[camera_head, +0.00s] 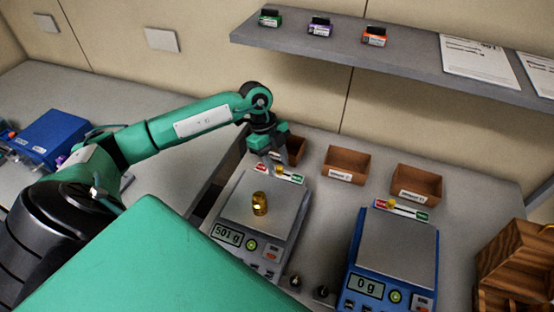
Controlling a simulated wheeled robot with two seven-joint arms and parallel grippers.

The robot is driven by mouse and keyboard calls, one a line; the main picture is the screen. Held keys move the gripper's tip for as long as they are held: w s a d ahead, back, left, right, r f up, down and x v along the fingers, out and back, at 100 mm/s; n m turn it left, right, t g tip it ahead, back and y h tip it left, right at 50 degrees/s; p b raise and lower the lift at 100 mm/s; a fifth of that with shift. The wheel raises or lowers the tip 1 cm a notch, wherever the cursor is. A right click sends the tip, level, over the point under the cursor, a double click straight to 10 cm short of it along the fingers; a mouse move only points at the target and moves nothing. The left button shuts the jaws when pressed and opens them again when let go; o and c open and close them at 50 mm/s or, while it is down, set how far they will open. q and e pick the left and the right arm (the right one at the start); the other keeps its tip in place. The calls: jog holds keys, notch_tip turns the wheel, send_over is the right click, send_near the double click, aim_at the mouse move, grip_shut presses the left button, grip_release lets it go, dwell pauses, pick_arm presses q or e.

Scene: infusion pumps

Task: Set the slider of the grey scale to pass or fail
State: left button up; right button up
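The grey scale (236,205) stands left of centre with a brass weight (260,204) upright on its plate, and its display reads 501 g. At its back edge is a slider strip with a red end (261,168) on the left and a green end (291,179) on the right. The yellow slider knob (280,170) sits around the middle of the strip. My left gripper (272,157) points down just behind and above the strip, close to the knob. Its fingers are small and dark, so I cannot tell their opening or any contact. My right gripper is out of view.
A blue scale (397,248) reading 0 g stands to the right with its own slider. Open brown boxes (346,164) stand behind the scales. A shelf (290,39) with small coloured items overhangs the back. A wooden rack (513,262) is at the right edge.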

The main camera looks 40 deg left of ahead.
pick_arm(q)
grip_shut()
jog(key=shift+w+d, duration=0.25)
jog(key=shift+d, duration=0.7)
jog(key=shift+w+d, duration=0.2)
jog(key=shift+d, duration=0.7)
grip_release()
jog(key=shift+d, duration=0.1)
